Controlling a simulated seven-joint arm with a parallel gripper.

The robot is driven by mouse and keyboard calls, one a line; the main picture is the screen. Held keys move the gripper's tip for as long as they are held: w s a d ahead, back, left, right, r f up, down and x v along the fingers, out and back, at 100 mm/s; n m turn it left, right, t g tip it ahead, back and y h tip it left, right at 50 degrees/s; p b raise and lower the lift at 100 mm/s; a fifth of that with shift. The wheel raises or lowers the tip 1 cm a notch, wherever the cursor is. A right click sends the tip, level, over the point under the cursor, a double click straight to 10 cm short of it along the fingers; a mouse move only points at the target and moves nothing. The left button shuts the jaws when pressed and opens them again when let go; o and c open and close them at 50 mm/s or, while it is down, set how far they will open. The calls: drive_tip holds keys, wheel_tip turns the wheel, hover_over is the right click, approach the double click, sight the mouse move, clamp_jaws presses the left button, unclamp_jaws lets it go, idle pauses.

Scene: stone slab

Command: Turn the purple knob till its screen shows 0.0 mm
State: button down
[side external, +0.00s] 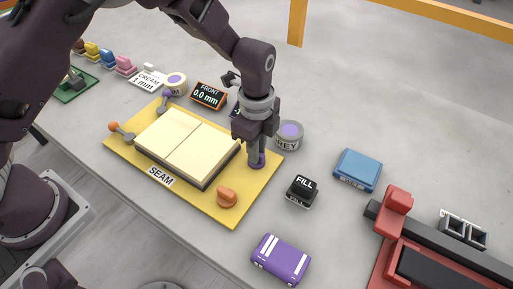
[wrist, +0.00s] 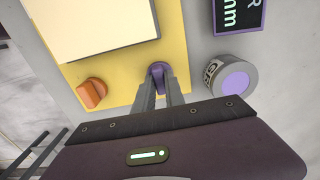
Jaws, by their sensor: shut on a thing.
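The purple knob (side external: 260,161) stands at the right corner of the yellow plate (side external: 230,212). My gripper (side external: 256,158) points down at it, fingers shut on the knob. In the wrist view the purple knob (wrist: 158,70) shows between the fingertips (wrist: 160,84). A dark purple-edged screen (wrist: 239,14) is cut off at the top of the wrist view; "R" and "mm" show, but not its full number. In the side view my gripper mostly hides that screen. An orange-edged screen (side external: 208,96) reads "FRONT 0.0 mm".
An orange knob (side external: 227,197) and a cream block (side external: 187,146) sit on the plate. A round grey tin (side external: 289,135) with a purple top stands close right of my gripper. A black FILL block (side external: 301,191), blue block (side external: 357,170) and purple block (side external: 281,258) lie further right.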

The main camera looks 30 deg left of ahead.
drive_tip(key=n, duration=0.7)
drive_tip(key=shift+n, duration=0.3)
drive_tip(key=n, duration=0.3)
drive_tip(key=shift+n, duration=0.4)
drive_tip(key=n, duration=0.4)
drive_tip(key=shift+r, duration=0.1)
drive_tip(key=n, duration=0.7)
drive_tip(key=shift+n, duration=0.4)
drive_tip(key=n, duration=0.6)
drive_tip(key=shift+n, duration=0.4)
